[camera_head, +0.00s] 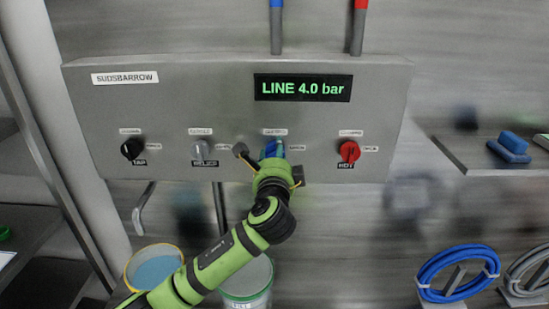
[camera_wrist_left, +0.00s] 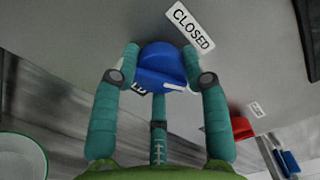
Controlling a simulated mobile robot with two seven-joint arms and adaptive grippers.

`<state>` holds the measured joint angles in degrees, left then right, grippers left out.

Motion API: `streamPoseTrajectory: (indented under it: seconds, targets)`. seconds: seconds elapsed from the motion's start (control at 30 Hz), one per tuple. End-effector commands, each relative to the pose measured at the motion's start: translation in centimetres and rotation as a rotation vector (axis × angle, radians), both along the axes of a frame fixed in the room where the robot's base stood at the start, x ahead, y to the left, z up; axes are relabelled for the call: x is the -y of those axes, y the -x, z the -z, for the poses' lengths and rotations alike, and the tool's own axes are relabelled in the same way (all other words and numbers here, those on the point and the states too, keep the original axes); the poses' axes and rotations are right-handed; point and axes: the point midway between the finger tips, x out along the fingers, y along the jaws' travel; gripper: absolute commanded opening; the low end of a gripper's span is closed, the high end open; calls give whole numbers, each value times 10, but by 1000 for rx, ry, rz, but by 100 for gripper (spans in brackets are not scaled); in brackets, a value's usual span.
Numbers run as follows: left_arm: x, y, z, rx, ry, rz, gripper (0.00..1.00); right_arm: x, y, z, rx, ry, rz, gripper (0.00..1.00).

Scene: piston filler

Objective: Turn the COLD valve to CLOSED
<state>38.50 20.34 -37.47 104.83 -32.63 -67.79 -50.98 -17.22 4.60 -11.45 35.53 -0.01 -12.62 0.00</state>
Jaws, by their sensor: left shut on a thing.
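The COLD valve is a blue knob (camera_head: 274,147) on the front of the grey panel. My left gripper (camera_head: 270,162) is on it from below and hides its lower part and name plate. In the left wrist view, the teal fingers of the left gripper (camera_wrist_left: 160,62) are shut on the two sides of the blue knob (camera_wrist_left: 162,60). A white mark (camera_wrist_left: 174,88) shows on the knob's edge, at its lower right. A white CLOSED label (camera_wrist_left: 190,27) is just above the knob, tilted in that view. My right gripper is not in view.
The panel (camera_head: 225,110) also holds a black TAP knob (camera_head: 131,148), a grey RELIEF knob (camera_head: 200,151) and a red HOT knob (camera_head: 348,151). A display (camera_head: 303,88) reads LINE 4.0 bar. Buckets (camera_head: 153,262) stand below. A shelf with blue items (camera_head: 510,146) is at right.

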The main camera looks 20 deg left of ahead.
Motion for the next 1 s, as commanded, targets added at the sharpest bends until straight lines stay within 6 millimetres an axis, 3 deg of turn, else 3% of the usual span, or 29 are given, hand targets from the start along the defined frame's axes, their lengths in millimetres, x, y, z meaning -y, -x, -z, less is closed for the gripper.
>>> streamPoseTrajectory:
  seconds: [1.0]
  targets:
    - [3,0,0,253,891,6,12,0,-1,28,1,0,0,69]
